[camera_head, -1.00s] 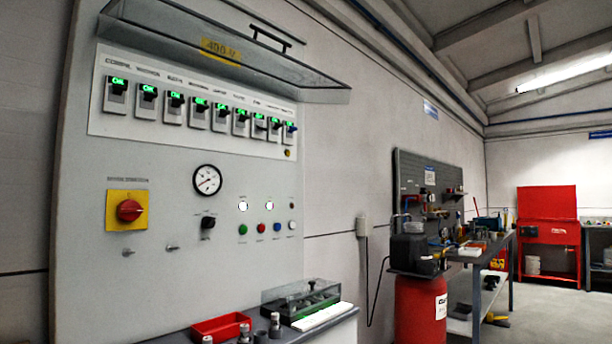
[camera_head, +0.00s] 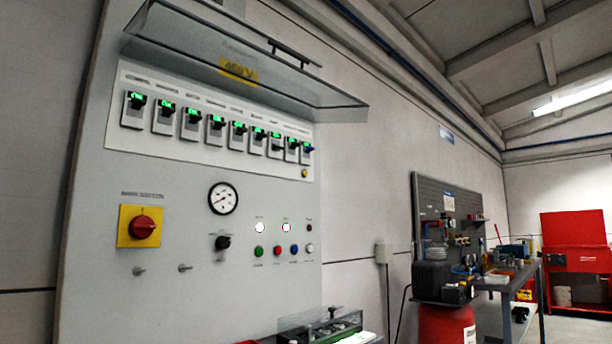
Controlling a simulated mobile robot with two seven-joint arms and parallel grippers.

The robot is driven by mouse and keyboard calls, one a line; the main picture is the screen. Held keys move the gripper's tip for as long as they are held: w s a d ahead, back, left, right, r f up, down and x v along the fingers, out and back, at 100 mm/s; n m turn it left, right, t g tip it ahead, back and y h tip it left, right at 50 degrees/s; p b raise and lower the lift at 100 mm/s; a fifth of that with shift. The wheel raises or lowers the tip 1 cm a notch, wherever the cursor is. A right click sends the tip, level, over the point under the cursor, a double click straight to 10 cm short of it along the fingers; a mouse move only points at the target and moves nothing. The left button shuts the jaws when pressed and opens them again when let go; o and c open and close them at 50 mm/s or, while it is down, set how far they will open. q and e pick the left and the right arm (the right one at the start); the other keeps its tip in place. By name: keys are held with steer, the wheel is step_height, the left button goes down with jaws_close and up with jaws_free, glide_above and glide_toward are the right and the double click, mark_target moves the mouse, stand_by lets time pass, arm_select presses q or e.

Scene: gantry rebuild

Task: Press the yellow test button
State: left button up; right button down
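The small round yellow test button (camera_head: 304,173) sits on the grey control panel (camera_head: 180,230), just under the right end of the white breaker strip (camera_head: 180,138). Nothing covers it. Several breakers on the strip show green indicators, and the far right one has a blue lever. A clear cover (camera_head: 240,65) with a yellow label (camera_head: 238,71) and a dark handle is tilted up above the strip. Neither of my grippers is in view.
Lower on the panel are a red rotary switch (camera_head: 143,227) on a yellow plate, a gauge (camera_head: 223,198), a black knob (camera_head: 222,242), small buttons and lamps. A clear box (camera_head: 320,325) stands below. A red tank (camera_head: 445,325) and workbench are at right.

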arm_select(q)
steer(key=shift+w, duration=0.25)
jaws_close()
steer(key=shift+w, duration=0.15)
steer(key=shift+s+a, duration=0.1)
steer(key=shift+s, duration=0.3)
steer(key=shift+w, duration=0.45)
